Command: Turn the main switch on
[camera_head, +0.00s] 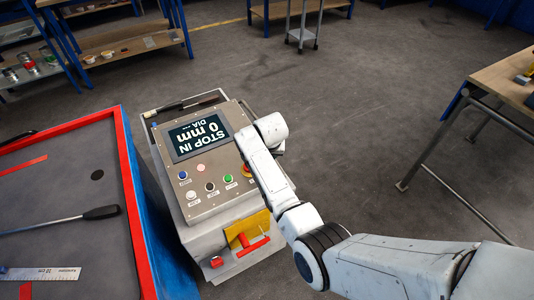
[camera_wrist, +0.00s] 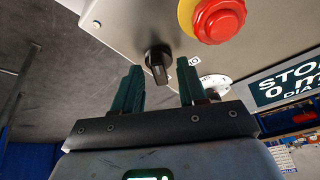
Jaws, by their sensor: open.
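The control box (camera_head: 222,190) stands on the floor with a sloped panel. In the wrist view a black rotary knob (camera_wrist: 157,62) sits on the panel, its grip ridge roughly upright in the picture. My gripper (camera_wrist: 160,73) is open, its two dark green fingers to the left and right of the knob in that view. I cannot tell whether they touch it. The arm covers the knob and gripper in the head view. A red handle (camera_head: 252,246) on a yellow plate (camera_head: 247,229) is on the box's front. No readable label marks the main switch.
A red emergency button (camera_wrist: 219,20) on a yellow ring is close to the right finger. Blue, white, black and green buttons line the panel.

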